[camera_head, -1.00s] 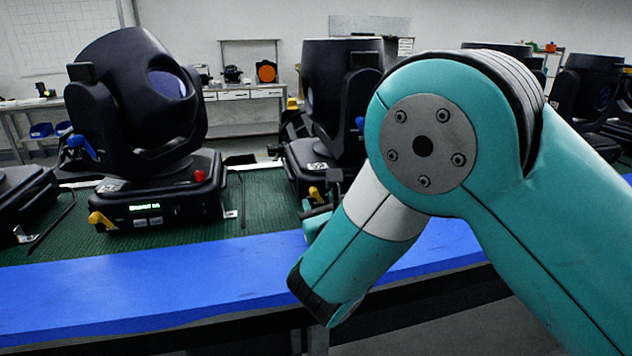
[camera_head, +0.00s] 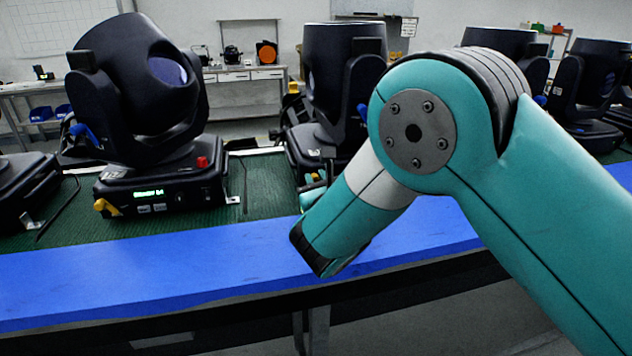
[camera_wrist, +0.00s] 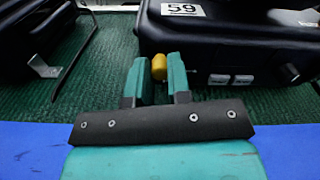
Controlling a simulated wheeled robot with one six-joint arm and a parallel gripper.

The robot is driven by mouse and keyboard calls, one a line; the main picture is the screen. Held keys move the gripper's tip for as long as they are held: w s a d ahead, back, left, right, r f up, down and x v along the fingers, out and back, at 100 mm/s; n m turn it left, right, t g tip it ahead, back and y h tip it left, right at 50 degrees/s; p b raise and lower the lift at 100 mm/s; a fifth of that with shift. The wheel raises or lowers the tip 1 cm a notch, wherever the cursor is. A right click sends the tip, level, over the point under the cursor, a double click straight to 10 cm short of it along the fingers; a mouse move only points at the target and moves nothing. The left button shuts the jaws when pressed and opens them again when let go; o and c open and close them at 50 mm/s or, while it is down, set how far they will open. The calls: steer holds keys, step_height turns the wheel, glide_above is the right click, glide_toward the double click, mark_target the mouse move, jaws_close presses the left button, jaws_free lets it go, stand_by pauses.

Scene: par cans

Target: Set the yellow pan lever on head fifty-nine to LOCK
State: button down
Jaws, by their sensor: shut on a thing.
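Head fifty-nine (camera_head: 340,75) is a black moving light, partly hidden behind my arm in the head view. In the wrist view its base (camera_wrist: 235,45) carries a white label (camera_wrist: 183,10) reading 59. The yellow pan lever (camera_wrist: 159,67) sticks out at the base's front left corner. My gripper (camera_wrist: 158,80) has its two teal fingers on either side of the lever, shut on it. In the head view my gripper is small and mostly hidden beside the base. I cannot read any LOCK marking.
Another black head (camera_head: 140,90) with its own yellow lever (camera_head: 105,207) and a red knob stands to the left. More heads (camera_head: 590,90) stand at right. A green mat (camera_head: 130,230) and a blue table edge (camera_head: 150,275) run along the front. A black cable (camera_wrist: 75,60) lies left of the base.

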steer(key=m, duration=0.2)
steer(key=shift+w+d+r+m, duration=0.1)
steer(key=shift+d+r+m, duration=0.05)
steer(key=shift+d+m, duration=0.2)
steer(key=m, duration=0.1)
steer(key=d+m+b, duration=0.1)
steer(key=m, duration=0.1)
steer(key=shift+w+m, duration=0.1)
steer(key=shift+m, duration=0.15)
steer(key=shift+w+d+f+m+b, duration=0.1)
steer(key=shift+d+m+b, duration=0.25)
steer(key=shift+m, duration=0.6)
steer(key=shift+w+d+f+m+b, duration=0.15)
steer(key=shift+m+b, duration=0.35)
steer(key=shift+m, duration=0.5)
steer(key=shift+d+r+m+b, duration=0.1)
steer(key=shift+d+m+b, duration=0.25)
steer(key=shift+m, duration=0.6)
steer(key=c, duration=1.1)
jaws_free()
steer(key=shift+o, duration=0.2)
steer(key=shift+s, duration=0.1)
